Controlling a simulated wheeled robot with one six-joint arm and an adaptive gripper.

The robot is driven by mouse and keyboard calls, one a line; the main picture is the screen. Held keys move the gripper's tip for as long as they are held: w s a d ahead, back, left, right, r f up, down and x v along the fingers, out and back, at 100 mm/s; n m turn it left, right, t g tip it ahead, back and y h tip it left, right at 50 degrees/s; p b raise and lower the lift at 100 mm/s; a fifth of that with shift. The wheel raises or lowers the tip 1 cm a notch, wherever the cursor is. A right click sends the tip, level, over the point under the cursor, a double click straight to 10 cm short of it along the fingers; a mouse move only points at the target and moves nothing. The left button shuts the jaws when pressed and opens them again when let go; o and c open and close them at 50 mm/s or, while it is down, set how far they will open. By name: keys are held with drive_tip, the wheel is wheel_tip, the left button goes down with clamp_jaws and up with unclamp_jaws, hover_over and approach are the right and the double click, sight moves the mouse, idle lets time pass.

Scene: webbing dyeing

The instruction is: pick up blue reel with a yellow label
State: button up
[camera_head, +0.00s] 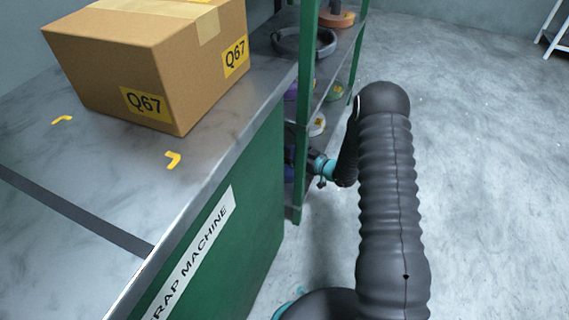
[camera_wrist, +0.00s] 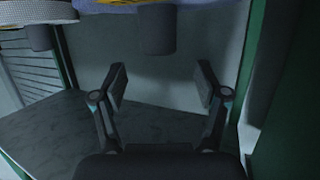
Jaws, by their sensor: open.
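A blue reel with a yellow label shows only in part at the top edge of the wrist view (camera_wrist: 182,4), with a dark round hub (camera_wrist: 158,30) hanging below it. My gripper (camera_wrist: 160,86) is open and empty. Its two fingers stand apart, below the hub in the picture and not visibly touching it. In the head view my gripper reaches into the green shelf at a low level, and its fingertips are hidden behind the post. A dark blue patch (camera_head: 289,153) shows there, too small to tell for sure as the reel.
A pale reel (camera_wrist: 35,12) is at the wrist view's upper left. The green shelf (camera_head: 303,110) holds several other reels, including a dark grey one (camera_head: 303,43) and an orange one (camera_head: 337,18). A cardboard box (camera_head: 120,75) stands on the metal worktop (camera_head: 60,200).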

sight(287, 151)
drive_tip(key=shift+b+x, duration=0.3)
drive_tip(key=shift+x, duration=2.7)
drive_tip(key=shift+d+f, duration=0.1)
drive_tip(key=shift+f, duration=0.05)
clamp_jaws()
